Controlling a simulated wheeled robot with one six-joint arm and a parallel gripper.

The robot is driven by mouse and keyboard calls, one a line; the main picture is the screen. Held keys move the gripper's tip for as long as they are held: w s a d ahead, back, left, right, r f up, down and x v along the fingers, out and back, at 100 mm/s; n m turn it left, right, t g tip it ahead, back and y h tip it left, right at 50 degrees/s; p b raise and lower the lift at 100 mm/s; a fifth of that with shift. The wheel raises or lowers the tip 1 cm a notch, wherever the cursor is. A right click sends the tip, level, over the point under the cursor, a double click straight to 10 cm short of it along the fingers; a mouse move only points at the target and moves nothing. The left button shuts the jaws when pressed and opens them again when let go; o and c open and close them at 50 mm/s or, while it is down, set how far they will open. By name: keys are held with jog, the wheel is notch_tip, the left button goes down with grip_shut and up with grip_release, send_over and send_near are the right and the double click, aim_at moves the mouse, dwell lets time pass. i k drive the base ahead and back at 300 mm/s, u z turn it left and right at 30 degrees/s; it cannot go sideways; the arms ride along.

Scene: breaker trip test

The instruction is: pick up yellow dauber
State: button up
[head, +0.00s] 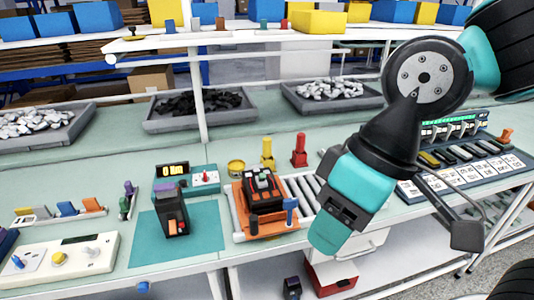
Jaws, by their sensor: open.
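The yellow dauber (267,154) stands upright on the table behind the orange fixture, left of a similar red dauber (300,151). My arm hangs over the right half of the table. What looks like a finger of my gripper (466,234) shows near the front edge, well to the right of the yellow dauber and nearer to me. The gripper is open and I see nothing in it. The rest of it is hard to make out behind my arm.
An orange fixture (239,202) holding a black breaker stands in front of the daubers. A yellow tin (236,167) is left of the yellow dauber. A roller strip (305,188) lies to the right. Grey bins (172,125) line the back, below a shelf (165,43).

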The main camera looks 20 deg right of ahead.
aim_at(266, 141)
jog(key=k, duration=0.65)
jog(key=z, duration=0.1)
jog(key=i, duration=1.5)
jog(key=u, duration=0.65)
